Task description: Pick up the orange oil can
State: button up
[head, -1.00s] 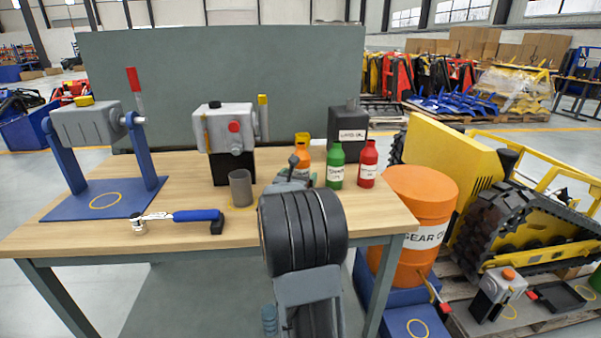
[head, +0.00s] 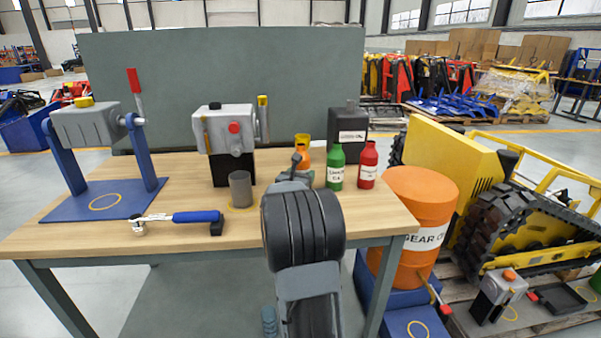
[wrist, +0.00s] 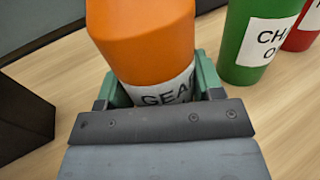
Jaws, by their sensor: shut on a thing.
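The orange oil can (head: 303,153) stands near the back right of the wooden table, partly hidden by my arm and gripper. In the wrist view the orange can (wrist: 147,45) fills the top middle, with a white label reading "GEA". My gripper (wrist: 158,88) has its green fingers on both sides of the can and is shut on it at label height. In the head view my gripper (head: 294,176) reaches the can from the front. The can's base is hidden, so I cannot tell whether it touches the table.
A green bottle (head: 335,168) and a red bottle (head: 367,166) stand close to the right. A dark canister (head: 348,122) is behind them. A grey cup (head: 240,189) and a grey machine (head: 226,130) are left. A blue-handled ratchet (head: 195,216) lies at the front.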

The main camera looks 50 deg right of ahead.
jog(key=shift+c, duration=1.1)
jog(key=shift+r, duration=0.15)
